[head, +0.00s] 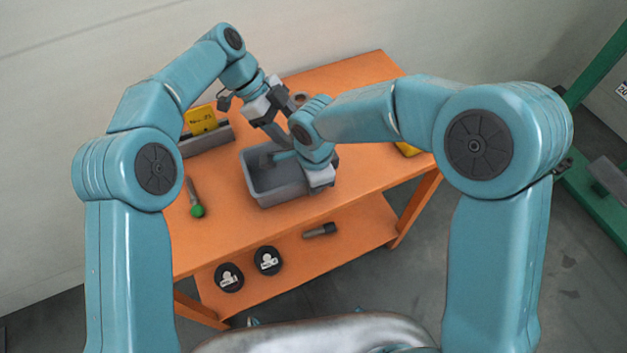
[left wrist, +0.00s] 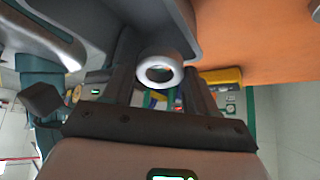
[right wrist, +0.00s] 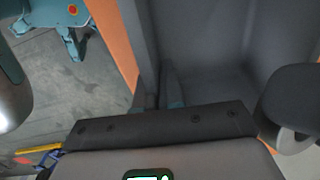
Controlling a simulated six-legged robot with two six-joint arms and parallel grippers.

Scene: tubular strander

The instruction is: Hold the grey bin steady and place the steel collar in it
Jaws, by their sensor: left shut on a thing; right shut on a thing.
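The grey bin (head: 285,194) stands upright on the orange table in the head view; its wall also fills much of the right wrist view (right wrist: 225,50). The steel collar (left wrist: 160,68) is a pale, shiny ring in the left wrist view. My left gripper (left wrist: 160,85) is shut on the collar, with a grey bin wall close by. In the head view my left gripper (head: 274,132) is over the bin's far side, and the collar cannot be made out there. My right gripper (head: 320,180) is shut on the bin's right wall near the front corner; its fingertips are mostly hidden.
A yellow item (head: 200,119) stands behind the bin at the left. A green-ended tool (head: 196,205) lies left of the bin. Two black discs (head: 229,277) and a dark cylinder (head: 320,230) lie on the lower shelf. My right forearm hides part of the table's right side.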

